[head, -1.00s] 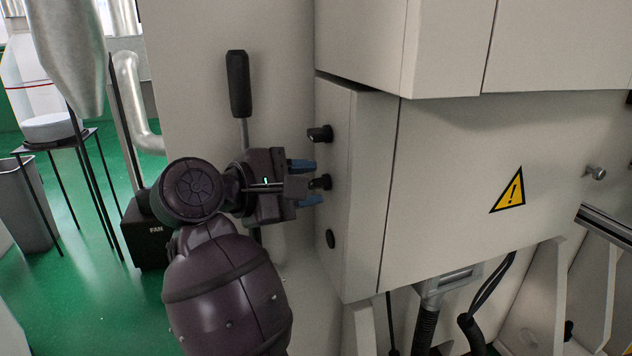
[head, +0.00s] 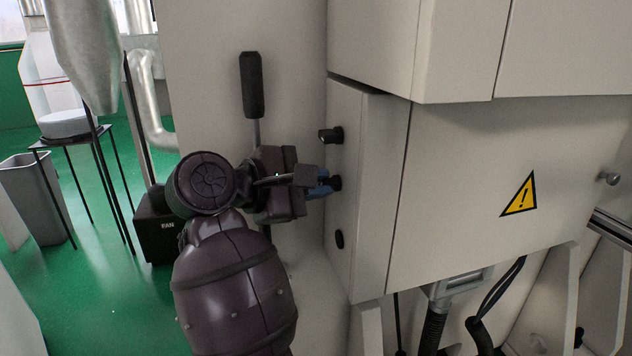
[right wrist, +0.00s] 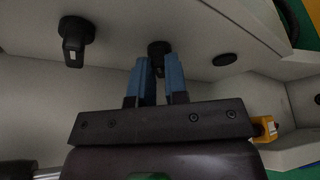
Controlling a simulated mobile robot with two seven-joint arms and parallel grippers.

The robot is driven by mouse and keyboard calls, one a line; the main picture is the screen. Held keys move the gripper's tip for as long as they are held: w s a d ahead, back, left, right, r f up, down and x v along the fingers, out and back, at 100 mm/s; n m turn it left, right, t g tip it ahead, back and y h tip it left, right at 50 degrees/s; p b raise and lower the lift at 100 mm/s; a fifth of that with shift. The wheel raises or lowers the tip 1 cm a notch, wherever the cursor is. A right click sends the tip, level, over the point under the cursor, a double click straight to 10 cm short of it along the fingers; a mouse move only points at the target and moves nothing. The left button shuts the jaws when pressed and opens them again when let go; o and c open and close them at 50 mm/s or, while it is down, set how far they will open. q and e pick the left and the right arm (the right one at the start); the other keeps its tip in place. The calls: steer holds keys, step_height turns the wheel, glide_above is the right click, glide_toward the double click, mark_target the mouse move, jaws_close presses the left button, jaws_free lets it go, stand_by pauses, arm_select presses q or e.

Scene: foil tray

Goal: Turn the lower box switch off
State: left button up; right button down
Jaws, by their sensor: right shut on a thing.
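The side of the white box (head: 370,190) carries two black rotary switches, one above the other. The upper switch (head: 331,134) is free, and it also shows in the right wrist view (right wrist: 75,42). The lower switch (head: 335,183) is at my right gripper's fingertips. My right gripper (head: 322,185) comes from the left and is shut on the lower switch's handle. In the right wrist view the blue fingers (right wrist: 159,72) stand on both sides of that handle, with the switch's round base (right wrist: 158,47) showing beyond. The fingers hide most of the handle. My left gripper is not in view.
A flat black round part (head: 339,239) sits below the switches. A black-handled lever (head: 252,86) stands left of the box, close above my right gripper. The upper cabinet (head: 450,50) juts out above the box. A yellow warning sign (head: 520,196) is on its front.

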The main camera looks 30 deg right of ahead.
steer(key=c, duration=1.1)
jaws_free()
steer(key=shift+c, duration=0.2)
steer(key=shift+a, duration=0.1)
